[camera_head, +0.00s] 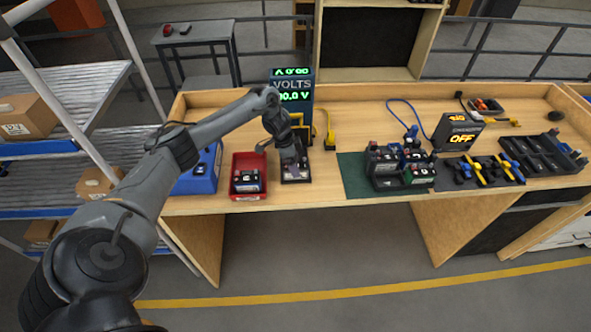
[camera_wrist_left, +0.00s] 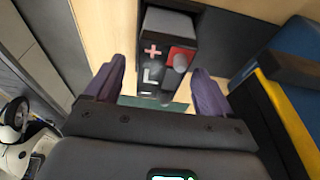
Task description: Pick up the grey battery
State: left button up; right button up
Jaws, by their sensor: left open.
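A battery with a dark top and grey end (camera_wrist_left: 167,24) shows in the left wrist view, with a red plus mark, a red patch and rounded terminals. My left gripper (camera_wrist_left: 159,72) is open, with one purple finger on each side of the battery; a gap shows beside each finger, and I cannot tell how deep the fingers reach. In the head view my left gripper (camera_head: 291,170) is over the black tester tray (camera_head: 299,180) in front of the voltmeter display (camera_head: 292,92). There it hides most of the battery. My right gripper is not in view.
A red bin (camera_head: 249,194) holding a battery and a blue bin (camera_head: 199,184) stand left of the tester tray. A yellow probe (camera_head: 330,140) is close on its right. Bare wood lies between.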

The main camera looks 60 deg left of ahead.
pick_arm(q)
jog(key=shift+f, duration=0.15)
jog(key=c, duration=1.4)
